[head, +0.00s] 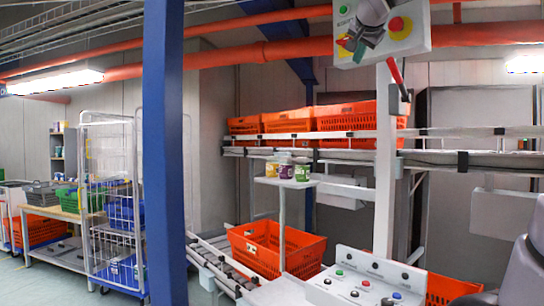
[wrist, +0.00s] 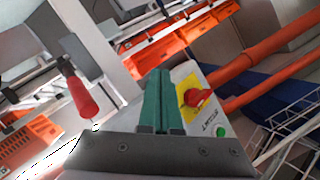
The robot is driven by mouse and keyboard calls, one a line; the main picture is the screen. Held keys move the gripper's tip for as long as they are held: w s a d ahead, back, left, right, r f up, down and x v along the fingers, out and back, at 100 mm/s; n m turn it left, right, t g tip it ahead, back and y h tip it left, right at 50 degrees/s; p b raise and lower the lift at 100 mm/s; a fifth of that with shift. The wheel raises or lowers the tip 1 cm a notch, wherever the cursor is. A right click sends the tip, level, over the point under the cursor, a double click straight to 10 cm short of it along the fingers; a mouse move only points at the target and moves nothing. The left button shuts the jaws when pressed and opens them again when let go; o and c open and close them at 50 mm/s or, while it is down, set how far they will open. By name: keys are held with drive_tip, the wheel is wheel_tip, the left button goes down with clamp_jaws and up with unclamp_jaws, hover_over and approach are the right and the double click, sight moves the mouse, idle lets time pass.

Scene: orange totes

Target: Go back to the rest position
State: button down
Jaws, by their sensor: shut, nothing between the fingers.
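My gripper (wrist: 163,100) shows in the wrist view with its two green fingers together and nothing between them. In the head view my gripper (head: 352,48) is high up, in front of a grey control box (head: 412,42) on a white post. The box carries a red button on yellow (wrist: 196,97) and a green button (wrist: 221,131), seen just beyond my fingers in the wrist view. I cannot tell the gap between fingers and box.
A red-handled lever (wrist: 82,97) hangs beside the box. Orange totes (head: 343,117) line the upper shelf; another tote (head: 275,247) is below. Several small jars (head: 286,168) stand on a little stand. A button panel (head: 368,277) is in front. A blue pillar (head: 165,150) stands left.

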drive_tip(key=s+f+n+g+y, duration=0.1)
drive_tip(key=s+f+g, duration=0.1)
drive_tip(key=s+f, duration=0.5)
drive_tip(key=s+f+n+g+y, duration=0.1)
drive_tip(key=s+f, duration=0.6)
drive_tip(key=f, duration=0.8)
drive_tip(key=s+f+n+g+y, duration=0.2)
drive_tip(key=s+f, duration=0.5)
drive_tip(key=f, duration=0.5)
drive_tip(key=n+g, duration=0.1)
drive_tip(key=g, duration=0.1)
drive_tip(key=shift+s+g, duration=0.35)
drive_tip(key=shift+g, duration=0.05)
drive_tip(key=shift+n, duration=0.3)
